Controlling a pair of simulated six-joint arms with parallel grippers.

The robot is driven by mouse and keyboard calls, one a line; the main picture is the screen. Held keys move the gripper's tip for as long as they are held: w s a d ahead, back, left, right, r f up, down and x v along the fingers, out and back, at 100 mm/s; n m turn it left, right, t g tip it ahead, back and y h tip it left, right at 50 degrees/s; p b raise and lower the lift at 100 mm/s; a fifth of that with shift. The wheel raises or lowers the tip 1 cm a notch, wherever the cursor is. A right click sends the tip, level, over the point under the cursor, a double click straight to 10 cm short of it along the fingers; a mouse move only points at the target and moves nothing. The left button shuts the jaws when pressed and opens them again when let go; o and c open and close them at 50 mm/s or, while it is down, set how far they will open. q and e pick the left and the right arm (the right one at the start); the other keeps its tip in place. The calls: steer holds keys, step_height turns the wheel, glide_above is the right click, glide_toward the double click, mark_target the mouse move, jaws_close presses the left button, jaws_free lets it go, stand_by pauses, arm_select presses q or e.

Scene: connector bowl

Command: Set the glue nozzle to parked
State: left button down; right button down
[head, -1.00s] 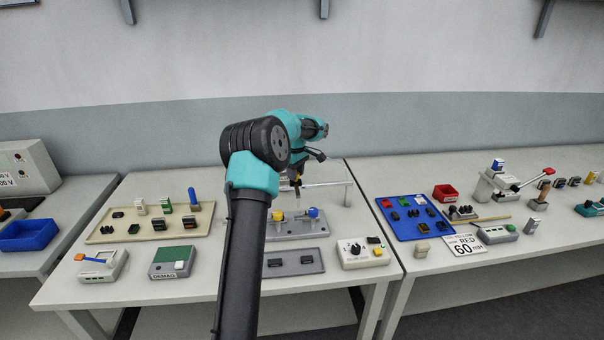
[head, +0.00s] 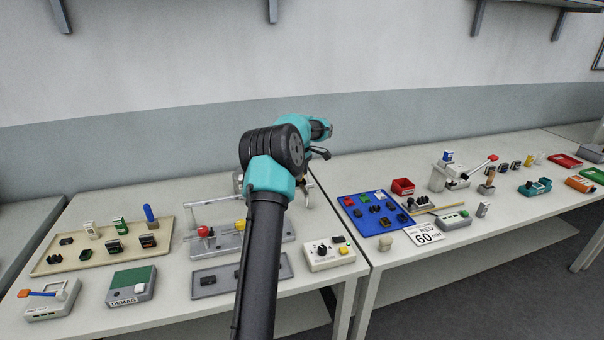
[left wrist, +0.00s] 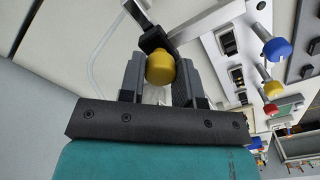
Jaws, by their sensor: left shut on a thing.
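A pale rail (head: 212,200) stands on posts over a grey base plate (head: 262,237) on the middle bench. My left gripper (head: 303,182) points down near the rail's right end, partly hidden by my own arm. In the left wrist view the gripper (left wrist: 158,80) is shut on a round yellow knob (left wrist: 160,67). A black piece (left wrist: 152,38) adjoins the knob at the pale bar, and appears to be the glue nozzle's carriage. Any parked marking and the nozzle tip are hidden. My right gripper is not in view.
Red (head: 203,232) and yellow (head: 240,224) knobs stand on the base plate; a blue knob (left wrist: 277,48) shows in the left wrist view. A white switch box (head: 330,254) sits front right. A beige tray (head: 50,262) lies left, a blue tray (head: 350,225) right.

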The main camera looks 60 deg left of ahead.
arm_select(q)
steer(key=shift+w+d, duration=0.1)
steer(key=shift+w, duration=0.1)
steer(key=c, duration=0.8)
jaws_free()
steer(key=shift+r, duration=0.1)
step_height(320, 180, up, 17)
steer(key=shift+r, duration=0.1)
